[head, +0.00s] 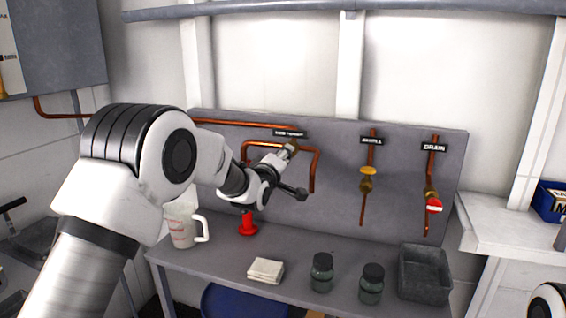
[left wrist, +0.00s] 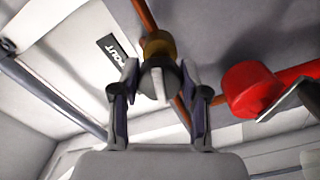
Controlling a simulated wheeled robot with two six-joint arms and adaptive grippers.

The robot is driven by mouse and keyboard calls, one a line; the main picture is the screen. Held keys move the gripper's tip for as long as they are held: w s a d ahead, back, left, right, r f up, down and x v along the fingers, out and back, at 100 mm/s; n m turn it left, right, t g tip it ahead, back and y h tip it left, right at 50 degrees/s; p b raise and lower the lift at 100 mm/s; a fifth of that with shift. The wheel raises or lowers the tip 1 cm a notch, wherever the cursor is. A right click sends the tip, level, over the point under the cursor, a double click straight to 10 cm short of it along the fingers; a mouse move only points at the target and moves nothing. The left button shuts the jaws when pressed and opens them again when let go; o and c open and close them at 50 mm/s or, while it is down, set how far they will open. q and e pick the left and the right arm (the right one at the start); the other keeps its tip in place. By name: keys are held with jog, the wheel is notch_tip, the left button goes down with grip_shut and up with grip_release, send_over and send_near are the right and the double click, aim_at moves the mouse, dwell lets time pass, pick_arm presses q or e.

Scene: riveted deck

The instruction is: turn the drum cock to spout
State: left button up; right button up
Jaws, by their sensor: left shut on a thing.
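The drum cock has a brass body (left wrist: 158,46) and a dark round knob (left wrist: 160,82) with a pale bar across its face. It sits on a copper pipe beside a black label (left wrist: 117,58), on which "POUT" can be read. My left gripper (left wrist: 160,98) is shut on the knob, one finger on each side. In the head view, the left gripper (head: 284,160) reaches the brass cock (head: 292,147) just below its label (head: 289,133); the knob is mostly hidden there. My right gripper is out of view.
Sample (head: 368,179) and drain (head: 432,204) valves are to the right on the grey panel (head: 335,180). The bench holds a measuring jug (head: 182,228), red fitting (head: 248,226), folded cloth (head: 266,270), two dark jars (head: 322,272) and a grey bin (head: 425,290).

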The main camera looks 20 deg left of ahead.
pick_arm(q)
jog(key=shift+n, duration=1.6)
jog(key=o, duration=1.1)
jog(key=shift+o, duration=0.2)
jog(key=s, duration=1.2)
jog(key=shift+a, duration=0.25)
